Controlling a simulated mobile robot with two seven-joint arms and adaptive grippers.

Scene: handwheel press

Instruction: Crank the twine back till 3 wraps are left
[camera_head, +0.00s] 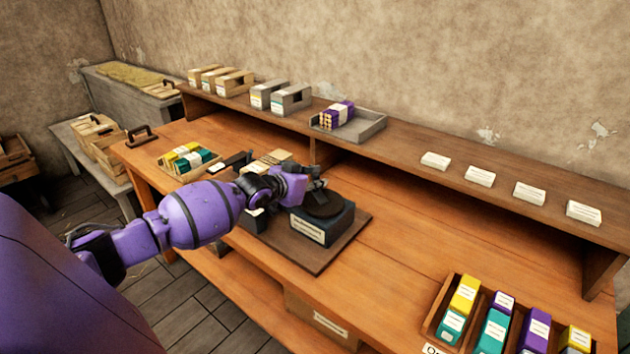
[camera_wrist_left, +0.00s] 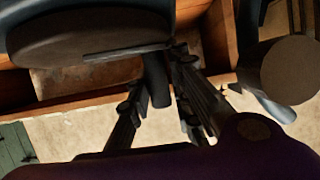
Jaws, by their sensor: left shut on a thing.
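A dark teal box-shaped device (camera_head: 325,226) with a pale label stands on a dark board (camera_head: 347,247) on the workbench. A dark round wheel (camera_head: 322,204) lies on top of it. My left gripper (camera_head: 314,187) is at the wheel's far edge. In the left wrist view, my left gripper (camera_wrist_left: 160,92) is shut on a dark upright handle (camera_wrist_left: 156,78), beside the underside of a large dark disc (camera_wrist_left: 90,38). I cannot make out any twine or count wraps; my arm hides part of the device. My right gripper is not in view.
A crate of coloured boxes (camera_head: 445,333) stands at the front right. A shelf (camera_head: 400,140) along the wall holds a grey tray (camera_head: 372,130) and white cards (camera_head: 480,176). The bench right of the board is clear.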

